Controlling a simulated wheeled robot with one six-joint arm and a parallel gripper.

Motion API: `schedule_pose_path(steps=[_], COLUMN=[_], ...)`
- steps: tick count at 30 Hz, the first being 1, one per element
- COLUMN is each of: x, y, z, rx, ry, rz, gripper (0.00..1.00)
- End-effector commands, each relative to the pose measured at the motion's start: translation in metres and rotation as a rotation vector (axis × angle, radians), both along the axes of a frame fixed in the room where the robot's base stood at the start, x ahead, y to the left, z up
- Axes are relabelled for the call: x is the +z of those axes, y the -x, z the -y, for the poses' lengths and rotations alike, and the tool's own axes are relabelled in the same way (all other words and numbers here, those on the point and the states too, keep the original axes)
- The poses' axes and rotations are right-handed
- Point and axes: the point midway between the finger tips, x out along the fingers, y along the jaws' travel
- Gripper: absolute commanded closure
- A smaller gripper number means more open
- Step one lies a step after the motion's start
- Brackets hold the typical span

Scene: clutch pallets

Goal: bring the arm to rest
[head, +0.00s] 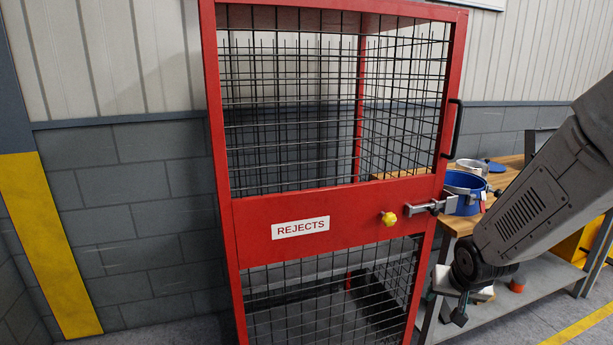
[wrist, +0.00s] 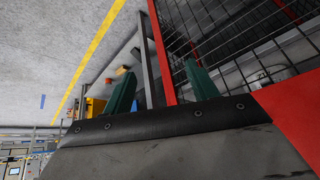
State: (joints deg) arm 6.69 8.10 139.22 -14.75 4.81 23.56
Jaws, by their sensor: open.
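My arm reaches in from the right of the head view, with my gripper (head: 448,305) pointing down at its lower end. It is in front of the bench, just right of the red reject cage (head: 300,215). In the wrist view the two green fingers of my gripper (wrist: 160,82) stand apart with nothing between them. The red frame and black mesh of the cage show close beside the right finger. I cannot tell from these views whether a finger touches the cage.
The cage has a black handle (head: 452,128), a yellow knob (head: 388,218) and a metal bolt (head: 430,207); its front looks closed. A wooden bench (head: 463,222) behind my arm bears a blue container (head: 463,188). Open floor shows in the wrist view's upper left.

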Motion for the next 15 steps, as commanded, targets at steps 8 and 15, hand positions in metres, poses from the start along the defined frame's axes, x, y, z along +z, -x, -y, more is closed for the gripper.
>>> schedule_pose_path(steps=[8,15], x=[0.077,0.137], y=[0.137,0.238], z=[-0.016,-0.043], rx=[0.119,0.230], ry=[0.053,0.003], rz=[-0.390,-0.538], gripper=[0.42,0.42])
